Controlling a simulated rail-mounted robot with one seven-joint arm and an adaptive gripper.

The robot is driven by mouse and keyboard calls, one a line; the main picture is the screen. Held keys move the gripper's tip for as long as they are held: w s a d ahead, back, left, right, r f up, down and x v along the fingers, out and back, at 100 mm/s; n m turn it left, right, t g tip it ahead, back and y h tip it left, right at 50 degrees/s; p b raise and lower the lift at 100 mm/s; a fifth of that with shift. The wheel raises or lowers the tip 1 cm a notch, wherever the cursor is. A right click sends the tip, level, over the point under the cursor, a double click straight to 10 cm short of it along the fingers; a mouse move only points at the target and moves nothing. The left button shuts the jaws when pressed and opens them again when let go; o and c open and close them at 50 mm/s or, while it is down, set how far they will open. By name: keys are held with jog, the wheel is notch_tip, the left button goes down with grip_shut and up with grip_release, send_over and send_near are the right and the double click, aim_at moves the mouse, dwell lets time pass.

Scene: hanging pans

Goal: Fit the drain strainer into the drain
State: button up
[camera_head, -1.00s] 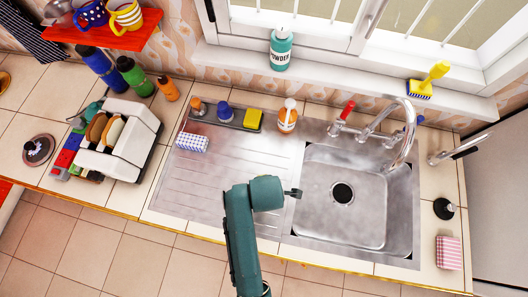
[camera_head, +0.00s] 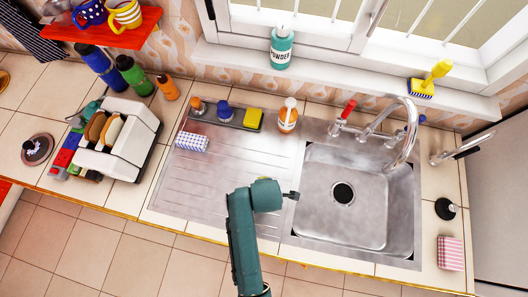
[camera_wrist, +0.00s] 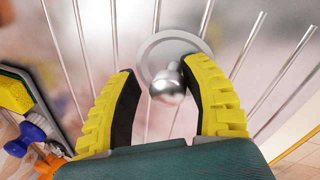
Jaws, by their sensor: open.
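The drain strainer (camera_wrist: 168,84) is a round silver metal disc with a shiny knob. In the wrist view it lies on the ridged steel drainboard, with the knob between my fingers. My gripper (camera_wrist: 162,70) has yellow and black fingers, spread apart on both sides of the knob. I see a gap on each side of the knob. In the head view my arm hides the strainer and my fingers. The drain (camera_head: 342,193) is a dark round hole in the floor of the steel sink, to the right of my arm. Nothing covers it.
The tap (camera_head: 397,135) arches over the sink's back right. A black plug (camera_head: 446,209) sits right of the sink.

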jog(key=p+v, duration=0.2)
jog(key=v, duration=1)
jog(key=w+d+r+m+t, duration=0.1)
jog(key=w+r+m+t, duration=0.3)
jog(key=r, duration=0.6)
jog(key=w+d+r+m+t, duration=0.1)
jog(key=w+r+m+t, duration=0.35)
jog(key=r, duration=0.55)
jog(key=w+d+r+m+t, duration=0.1)
jog(key=w+r+m+t, duration=0.35)
jog(key=r, duration=0.65)
jog(key=s+d+r+m+t+p, duration=0.1)
jog(key=r+p, duration=0.6)
jog(key=r, duration=1)
jog(key=s+d+r+m+t+h+p, duration=0.1)
jog(key=s+r+m+t+p, duration=0.3)
jog(key=r, duration=1.3)
jog(key=d+m+t+p, duration=0.1)
jog(key=m+p, duration=0.1)
jog(key=p, duration=0.2)
jog(key=shift+s, duration=0.2)
jog(key=shift+o, duration=0.4)
jog(key=shift+d+r+m, duration=0.15)
jog(key=shift+m, duration=0.25)
